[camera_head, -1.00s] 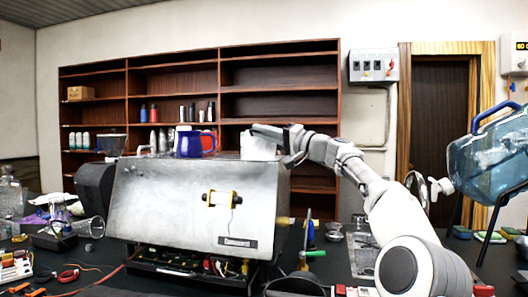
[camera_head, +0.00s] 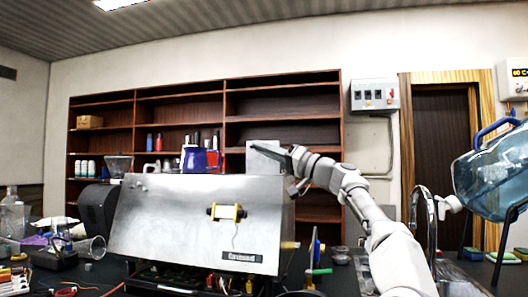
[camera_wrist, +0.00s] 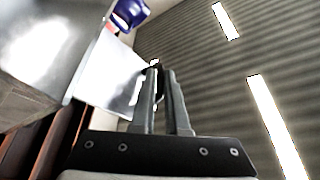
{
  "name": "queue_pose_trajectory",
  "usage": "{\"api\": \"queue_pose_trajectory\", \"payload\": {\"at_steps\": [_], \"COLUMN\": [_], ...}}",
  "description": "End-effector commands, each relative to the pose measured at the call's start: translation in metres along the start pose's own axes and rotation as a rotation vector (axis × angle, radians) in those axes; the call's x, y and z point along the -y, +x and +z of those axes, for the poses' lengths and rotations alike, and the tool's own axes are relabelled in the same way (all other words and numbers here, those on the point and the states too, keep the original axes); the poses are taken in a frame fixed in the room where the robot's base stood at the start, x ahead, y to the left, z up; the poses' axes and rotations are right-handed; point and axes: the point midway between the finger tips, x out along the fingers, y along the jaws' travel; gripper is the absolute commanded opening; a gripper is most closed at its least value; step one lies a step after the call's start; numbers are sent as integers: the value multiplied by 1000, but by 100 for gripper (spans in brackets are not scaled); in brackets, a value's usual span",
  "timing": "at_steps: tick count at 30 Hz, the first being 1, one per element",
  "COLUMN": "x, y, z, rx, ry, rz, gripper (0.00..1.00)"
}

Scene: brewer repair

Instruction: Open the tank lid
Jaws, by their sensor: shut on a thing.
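The brewer (camera_head: 190,225) is a large brushed-metal box with a sloped front panel on the dark bench. The tank lid (camera_head: 262,158) is a pale metal plate standing steeply raised above the right end of the brewer's top. My gripper (camera_head: 292,156) is at the lid's right side, shut on its edge. In the wrist view my gripper's fingers (camera_wrist: 159,72) are close together, with the shiny lid (camera_wrist: 108,75) beside them on the left. The exact grip spot and the tank opening are hidden.
A blue jug (camera_head: 194,158) and a red container stand on the brewer's top, left of the lid. A blue water bottle (camera_head: 490,170) on a stand is at the right. A wooden shelf (camera_head: 180,108) is behind. Tools and glassware crowd the bench.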

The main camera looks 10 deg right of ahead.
Motion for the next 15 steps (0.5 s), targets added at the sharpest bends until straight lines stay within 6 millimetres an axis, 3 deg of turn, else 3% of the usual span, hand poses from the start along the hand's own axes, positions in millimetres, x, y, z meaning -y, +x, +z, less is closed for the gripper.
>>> {"api": "queue_pose_trajectory", "payload": {"at_steps": [10, 11, 12, 15], "x": [0, 0, 0, 0], "y": [0, 0, 0, 0], "z": [0, 0, 0, 0], "rx": [0, 0, 1, 0], "ry": [2, 2, 2, 2], "rz": [1, 1, 1, 1], "gripper": [0, 14, 21, 25]}}
